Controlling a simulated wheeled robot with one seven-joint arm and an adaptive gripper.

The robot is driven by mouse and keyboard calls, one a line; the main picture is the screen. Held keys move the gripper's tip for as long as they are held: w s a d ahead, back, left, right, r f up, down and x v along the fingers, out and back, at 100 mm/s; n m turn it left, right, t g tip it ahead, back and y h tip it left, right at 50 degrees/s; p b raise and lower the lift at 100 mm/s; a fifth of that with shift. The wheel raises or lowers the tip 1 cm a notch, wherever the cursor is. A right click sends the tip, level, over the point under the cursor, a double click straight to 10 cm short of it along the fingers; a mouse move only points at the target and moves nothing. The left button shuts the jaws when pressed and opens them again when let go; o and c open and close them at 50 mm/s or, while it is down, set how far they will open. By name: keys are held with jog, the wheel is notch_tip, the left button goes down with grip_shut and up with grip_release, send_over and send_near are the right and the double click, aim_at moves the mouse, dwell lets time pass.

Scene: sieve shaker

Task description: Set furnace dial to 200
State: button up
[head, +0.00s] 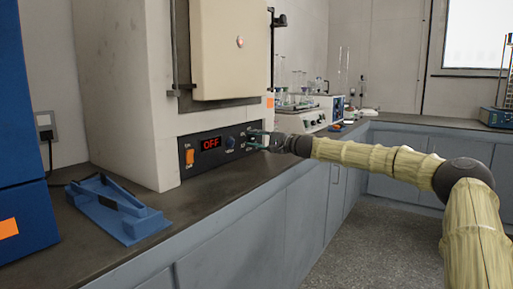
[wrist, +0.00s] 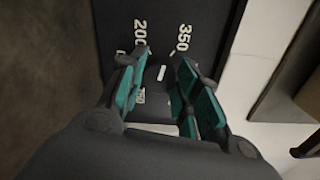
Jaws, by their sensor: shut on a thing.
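The furnace (head: 135,85) is a large pale cabinet on the counter in the head view. Its dark control panel (head: 219,158) has a red display (head: 210,144) reading OFF. My gripper (head: 259,139) is at the panel's right end, its teal fingers shut on the dark furnace dial. In the wrist view the gripper (wrist: 160,70) has one finger on each side of the dial. A short white mark (wrist: 161,73) shows between them, toward the gap between the printed 200 (wrist: 139,37) and 350 (wrist: 184,37). The fingers hide most of the dial and some other labels.
An orange switch (head: 189,156) and a small blue knob (head: 231,142) sit left of my gripper. A blue stand (head: 117,207) lies on the counter at front left. Glassware and a white instrument (head: 302,118) stand farther back. The grey floor (head: 360,230) is clear.

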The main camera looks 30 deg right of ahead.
jog(key=n+b, duration=0.3)
jog(key=shift+d+f+n, duration=0.1)
jog(key=shift+f+n, duration=0.2)
jog(key=shift+f, duration=0.1)
jog(key=shift+r+n+b, duration=0.1)
jog(key=shift+n+b, duration=1.45)
jog(key=shift+n, duration=0.75)
jog(key=o, duration=1)
jog(key=shift+r, duration=0.1)
jog(key=shift+s, duration=0.1)
jog(key=shift+v, duration=5.9)
